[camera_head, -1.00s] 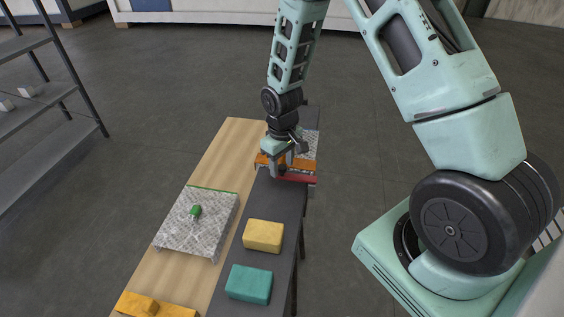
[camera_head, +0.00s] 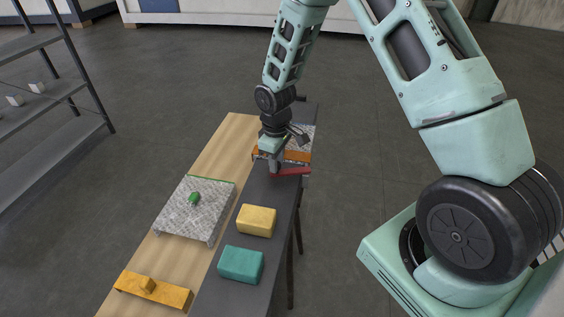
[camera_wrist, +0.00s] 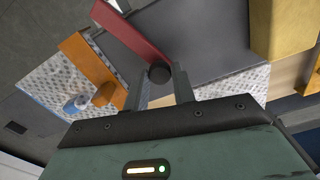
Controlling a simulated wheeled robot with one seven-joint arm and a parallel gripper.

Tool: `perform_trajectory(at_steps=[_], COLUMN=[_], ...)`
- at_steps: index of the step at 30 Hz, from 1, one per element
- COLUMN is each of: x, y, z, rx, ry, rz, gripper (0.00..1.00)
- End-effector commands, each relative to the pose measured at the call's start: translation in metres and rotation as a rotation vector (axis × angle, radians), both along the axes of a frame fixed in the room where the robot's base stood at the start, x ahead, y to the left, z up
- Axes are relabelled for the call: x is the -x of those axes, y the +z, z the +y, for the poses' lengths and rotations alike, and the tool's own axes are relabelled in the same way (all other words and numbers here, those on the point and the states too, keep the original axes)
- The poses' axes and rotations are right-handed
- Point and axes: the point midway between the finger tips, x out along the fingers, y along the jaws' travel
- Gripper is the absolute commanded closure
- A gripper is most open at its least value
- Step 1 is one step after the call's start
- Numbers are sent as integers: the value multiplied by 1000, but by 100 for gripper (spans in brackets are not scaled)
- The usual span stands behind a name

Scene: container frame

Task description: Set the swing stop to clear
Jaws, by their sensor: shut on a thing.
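A red bar (camera_head: 292,171) with a round black knob, which looks like the swing stop, lies near the far end of the dark bench strip. In the wrist view, the red bar (camera_wrist: 132,32) runs up and left from the black knob (camera_wrist: 159,73). My gripper (camera_head: 276,170) is lowered over the bar's left end in the head view. In the wrist view, my gripper (camera_wrist: 161,77) has one finger on each side of the knob and is shut on it. An orange block (camera_wrist: 93,70) stands beside the bar over a patterned plate (camera_wrist: 45,82). The bar's pivot is not clear.
A yellow block (camera_head: 256,221) and a teal block (camera_head: 241,264) stand on the dark strip (camera_head: 224,298). A patterned plate (camera_head: 178,222) with a green piece (camera_head: 194,198) and an orange bar (camera_head: 170,294) lie on the wooden part. A shelf rack (camera_head: 75,105) stands left.

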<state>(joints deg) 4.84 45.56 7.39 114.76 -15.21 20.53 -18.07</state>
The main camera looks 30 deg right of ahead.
Motion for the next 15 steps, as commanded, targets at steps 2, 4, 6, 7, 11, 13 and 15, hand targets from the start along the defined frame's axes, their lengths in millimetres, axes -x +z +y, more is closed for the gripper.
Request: perform_trajectory(at_steps=[2,4,6,7,11,13,15], x=[4,9,15,18,29,35,41], y=[0,0,1,1,1,1,1], z=[2,4,6,6,7,7,7], rx=[0,0,-1,0,-1,0,0], ry=[71,138,204,233,357,423,490], rz=[1,3,2,3,2,3,3], gripper=[100,100,100,100,100,100,100])
